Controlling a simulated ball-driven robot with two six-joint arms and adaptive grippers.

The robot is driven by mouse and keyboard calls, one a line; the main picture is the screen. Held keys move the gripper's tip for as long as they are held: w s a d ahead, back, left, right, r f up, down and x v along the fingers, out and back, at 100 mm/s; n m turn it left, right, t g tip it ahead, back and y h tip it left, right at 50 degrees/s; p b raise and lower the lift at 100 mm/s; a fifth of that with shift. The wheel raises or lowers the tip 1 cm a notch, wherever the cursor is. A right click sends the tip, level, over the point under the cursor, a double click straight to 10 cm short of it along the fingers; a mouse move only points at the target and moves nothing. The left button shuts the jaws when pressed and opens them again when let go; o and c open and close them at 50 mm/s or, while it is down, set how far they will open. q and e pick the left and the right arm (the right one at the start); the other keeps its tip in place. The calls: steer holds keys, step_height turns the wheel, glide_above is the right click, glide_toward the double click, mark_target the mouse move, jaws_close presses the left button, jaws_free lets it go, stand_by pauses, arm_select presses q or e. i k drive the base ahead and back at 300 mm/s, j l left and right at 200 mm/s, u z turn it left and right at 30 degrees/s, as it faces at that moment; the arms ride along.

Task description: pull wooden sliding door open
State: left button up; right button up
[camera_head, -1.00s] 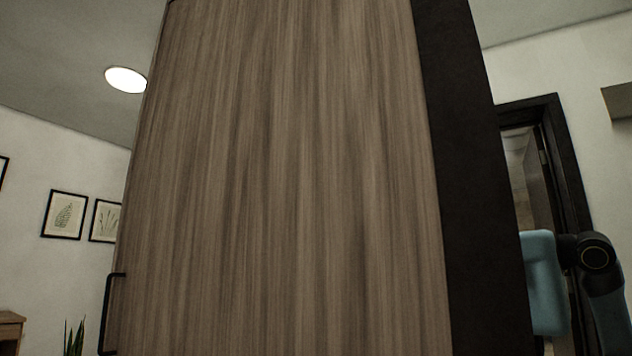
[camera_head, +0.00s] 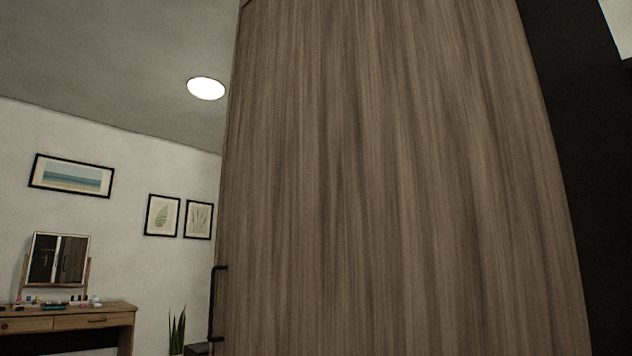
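The wooden sliding door (camera_head: 390,180) is a tall brown wood-grain panel that fills the middle and right of the head view, close in front of me. A black bar handle (camera_head: 213,305) stands upright at its lower left edge. A dark panel or frame (camera_head: 590,170) borders the door on the right. Neither of my grippers shows in this view, so their state and their distance from the handle are hidden.
To the left is open room. A wooden dressing table (camera_head: 90,318) with a mirror (camera_head: 56,260) and small items stands by the white wall. A green plant (camera_head: 177,330) is left of the handle. Framed pictures (camera_head: 70,175) hang above.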

mark_target(403, 176)
steer(key=i+j+u, duration=0.15)
steer(key=i+j, duration=0.7)
